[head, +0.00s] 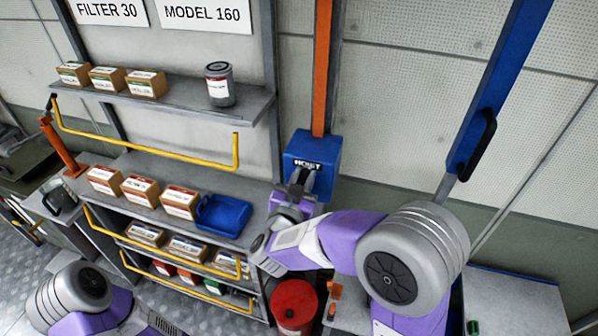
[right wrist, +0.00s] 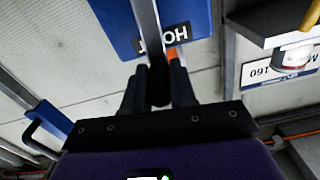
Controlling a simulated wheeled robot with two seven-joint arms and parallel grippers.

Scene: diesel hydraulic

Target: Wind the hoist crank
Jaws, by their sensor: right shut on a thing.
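The blue hoist box (head: 318,148), labelled HOIST, is fixed at the foot of an orange post. It also shows in the right wrist view (right wrist: 190,20), with its label upside down. A grey crank arm (right wrist: 146,22) runs across the box to a black crank handle (right wrist: 159,84). My right gripper (head: 298,188) is in front of the box. In the right wrist view its two dark fingers (right wrist: 159,88) are shut on the crank handle, one on each side. My left arm shows at the bottom left of the head view, but its gripper is out of view.
A shelf rack (head: 150,172) with yellow rails, boxes, a filter can (head: 220,84) and a blue tray (head: 222,215) stands left of the hoist. A red drum (head: 294,303) is below. A blue post (head: 497,90) with a black handle rises at right.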

